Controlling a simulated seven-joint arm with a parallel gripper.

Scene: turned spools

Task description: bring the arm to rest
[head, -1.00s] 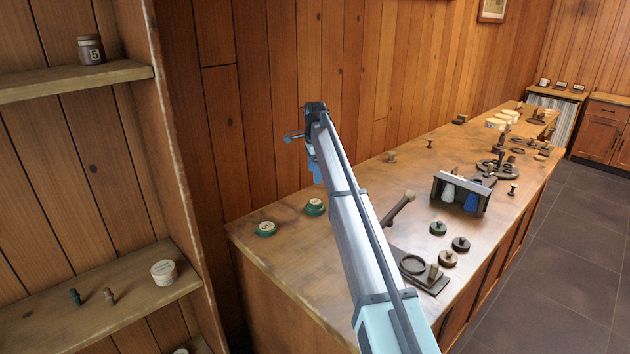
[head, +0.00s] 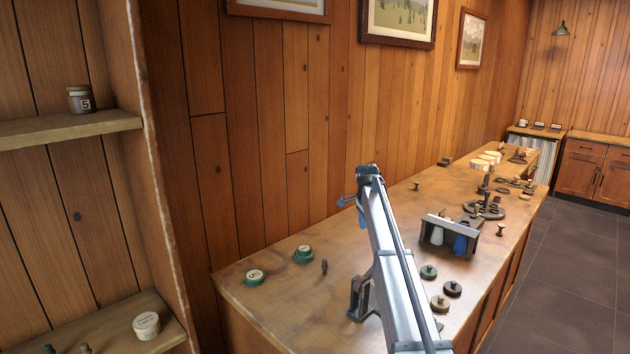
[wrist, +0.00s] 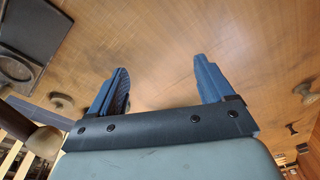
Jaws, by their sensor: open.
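My gripper (head: 362,212) is at the far end of my pale arm, above the wooden counter (head: 285,315). In the head view its blue fingers are small and partly hidden by the arm. In the wrist view my gripper (wrist: 161,65) shows two blue fingers spread well apart, with nothing between them. Bare counter wood lies behind the fingers. The fingers touch nothing that I can see.
Green spools (head: 254,277) and a small dark peg (head: 324,266) stand left of my arm. A rack (head: 449,236) with a white and a blue piece and dark round spools (head: 452,289) are to its right. A shelf (head: 70,128) is at left.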

